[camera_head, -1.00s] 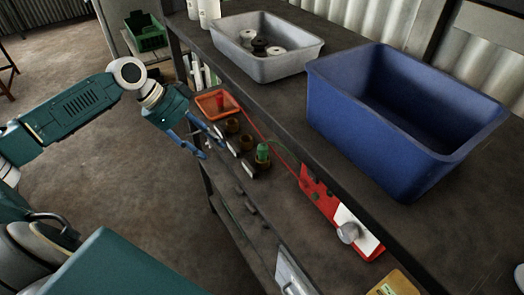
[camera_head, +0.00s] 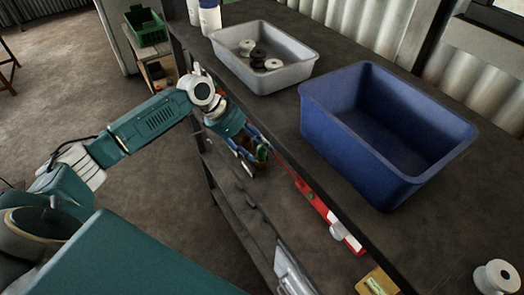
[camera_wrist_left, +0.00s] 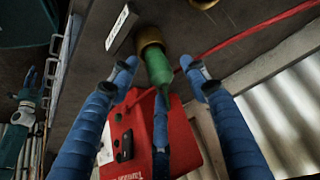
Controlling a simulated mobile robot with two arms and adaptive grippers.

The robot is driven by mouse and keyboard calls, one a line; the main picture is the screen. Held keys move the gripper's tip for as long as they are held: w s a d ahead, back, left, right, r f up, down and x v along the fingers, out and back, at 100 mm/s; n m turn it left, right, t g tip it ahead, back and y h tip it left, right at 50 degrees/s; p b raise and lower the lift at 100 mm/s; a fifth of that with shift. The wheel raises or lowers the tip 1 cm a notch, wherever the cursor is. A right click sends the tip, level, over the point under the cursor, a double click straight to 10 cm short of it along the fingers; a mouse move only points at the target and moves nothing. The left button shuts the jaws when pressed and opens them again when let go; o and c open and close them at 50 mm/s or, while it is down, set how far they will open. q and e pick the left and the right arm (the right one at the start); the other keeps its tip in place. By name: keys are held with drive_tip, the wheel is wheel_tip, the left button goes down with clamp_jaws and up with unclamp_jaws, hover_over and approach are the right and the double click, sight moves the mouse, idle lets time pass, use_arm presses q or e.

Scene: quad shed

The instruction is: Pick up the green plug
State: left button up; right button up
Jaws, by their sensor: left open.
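The green plug (camera_wrist_left: 158,68) stands in a brass-coloured socket (camera_wrist_left: 149,36) on the shelf below the worktop. My left gripper (camera_head: 256,160) is open at the plug. In the left wrist view the blue fingertips of the left gripper (camera_wrist_left: 162,72) lie on either side of the plug, with a third finger below. I cannot tell whether they touch it. In the head view the plug (camera_head: 262,152) is partly hidden by the fingers. A blue-fingered gripper, apparently my right (camera_wrist_left: 40,80), shows at the left edge of the wrist view; its opening is unclear.
A red panel (camera_head: 317,200) with a white end lies along the shelf, to the right of the plug. The worktop edge overhangs close to my left gripper. A blue bin (camera_head: 440,165) and a grey tray (camera_head: 290,75) with spools stand on the worktop.

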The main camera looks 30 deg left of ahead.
use_arm(q)
drive_tip(key=shift+x, duration=0.75)
drive_tip(key=c, duration=1.1)
